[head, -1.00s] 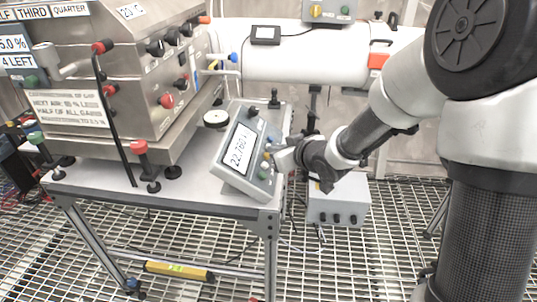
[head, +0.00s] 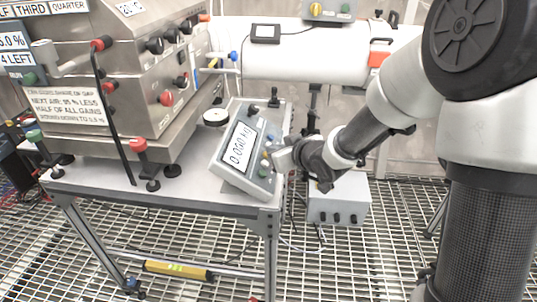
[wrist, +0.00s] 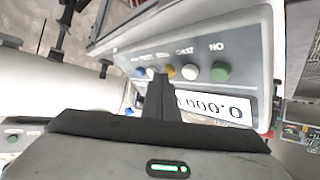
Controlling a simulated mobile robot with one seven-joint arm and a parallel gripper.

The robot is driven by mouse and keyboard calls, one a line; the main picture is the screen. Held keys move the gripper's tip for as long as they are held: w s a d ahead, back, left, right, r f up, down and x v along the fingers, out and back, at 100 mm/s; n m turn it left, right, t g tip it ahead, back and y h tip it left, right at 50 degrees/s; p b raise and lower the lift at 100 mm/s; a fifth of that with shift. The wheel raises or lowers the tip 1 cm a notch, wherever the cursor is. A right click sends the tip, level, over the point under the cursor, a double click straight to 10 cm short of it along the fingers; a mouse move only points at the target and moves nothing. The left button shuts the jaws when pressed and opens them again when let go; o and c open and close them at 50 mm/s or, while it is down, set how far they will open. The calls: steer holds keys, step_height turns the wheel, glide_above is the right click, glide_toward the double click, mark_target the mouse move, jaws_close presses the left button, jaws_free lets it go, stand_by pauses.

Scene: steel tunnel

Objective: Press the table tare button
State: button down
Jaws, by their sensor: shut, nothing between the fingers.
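A tilted grey console (head: 230,180) stands on the table's front right corner. Its display (head: 239,144) reads about 0.000. In the wrist view, the console face (wrist: 262,60) shows a row of buttons, including a green button (wrist: 220,72), a white button (wrist: 190,72) and a yellow button (wrist: 169,71). Their labels are small and blurred, so I cannot tell which is tare. My gripper (wrist: 158,76) is shut and empty, its tip over the row just left of the yellow button. Contact cannot be told. In the head view, my gripper (head: 270,156) is at the console's right edge.
A large steel machine (head: 130,85) with knobs and levers fills the table's left. A round gauge (head: 215,117) sits behind the console. A grey box (head: 338,203) stands right of the table. A white cylinder (head: 290,62) lies behind.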

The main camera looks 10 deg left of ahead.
stand_by(0.4)
steer(key=shift+d+r+p, duration=0.2)
steer(key=shift+r+p, duration=0.1)
steer(key=shift+p, duration=0.25)
steer(key=d+r+p, duration=0.1)
steer(key=r+p, duration=0.1)
steer(key=p, duration=0.1)
steer(key=d+r+p, duration=0.2)
steer(key=r+p, duration=0.1)
steer(key=shift+d, duration=0.2)
steer(key=shift+d, duration=0.1)
stand_by(0.6)
